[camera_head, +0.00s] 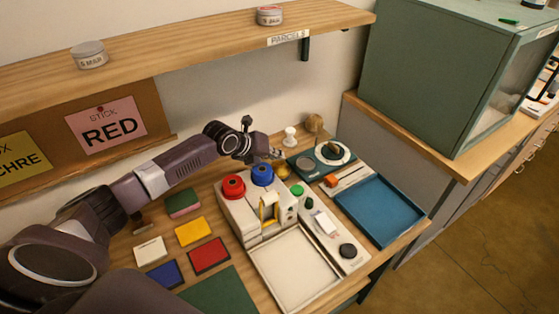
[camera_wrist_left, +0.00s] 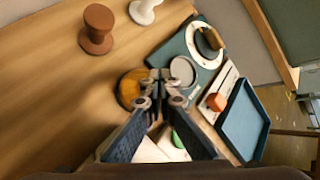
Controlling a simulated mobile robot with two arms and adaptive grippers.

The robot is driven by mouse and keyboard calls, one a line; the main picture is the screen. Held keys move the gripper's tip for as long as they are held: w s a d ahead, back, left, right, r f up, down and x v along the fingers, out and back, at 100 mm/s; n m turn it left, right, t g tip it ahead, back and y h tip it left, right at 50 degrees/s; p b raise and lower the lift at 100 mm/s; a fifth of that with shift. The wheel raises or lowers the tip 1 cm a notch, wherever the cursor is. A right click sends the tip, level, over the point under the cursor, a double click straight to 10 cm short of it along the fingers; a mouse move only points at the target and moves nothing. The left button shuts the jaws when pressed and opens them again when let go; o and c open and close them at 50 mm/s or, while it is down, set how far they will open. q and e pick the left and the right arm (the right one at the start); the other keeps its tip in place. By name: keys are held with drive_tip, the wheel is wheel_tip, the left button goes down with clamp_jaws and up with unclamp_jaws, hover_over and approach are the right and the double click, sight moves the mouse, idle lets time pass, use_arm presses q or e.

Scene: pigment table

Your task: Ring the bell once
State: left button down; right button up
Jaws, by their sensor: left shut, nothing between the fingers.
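The bell appears to be the round brass-coloured dome (camera_wrist_left: 129,90) in the left wrist view. My right gripper is not in view.
A pale block with red (camera_head: 233,186) and blue (camera_head: 262,174) knobs stands close in front of the gripper. A teal dial plate (camera_wrist_left: 166,50), brown knob (camera_wrist_left: 97,30) and white knob (camera_wrist_left: 145,11) are nearby. A blue tray (camera_head: 381,210) lies right; a shelf (camera_head: 190,45) overhangs the back.

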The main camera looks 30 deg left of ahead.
sight(278, 162)
use_arm(q)
drive_tip(key=shift+s+d+f, duration=0.1)
drive_tip(key=shift+s+f, duration=0.25)
drive_tip(key=shift+f, duration=0.35)
drive_tip(key=shift+r, duration=0.1)
drive_tip(key=shift+w+r, duration=0.15)
drive_tip(key=shift+r, duration=0.5)
drive_tip(key=shift+w+r+p, duration=0.1)
drive_tip(key=shift+r+p, duration=0.25)
drive_tip(key=shift+r, duration=0.1)
drive_tip(key=shift+r, duration=0.15)
drive_tip(key=shift+r+p, duration=1.75)
drive_tip(key=shift+r, duration=0.75)
drive_tip(key=shift+w, duration=0.1)
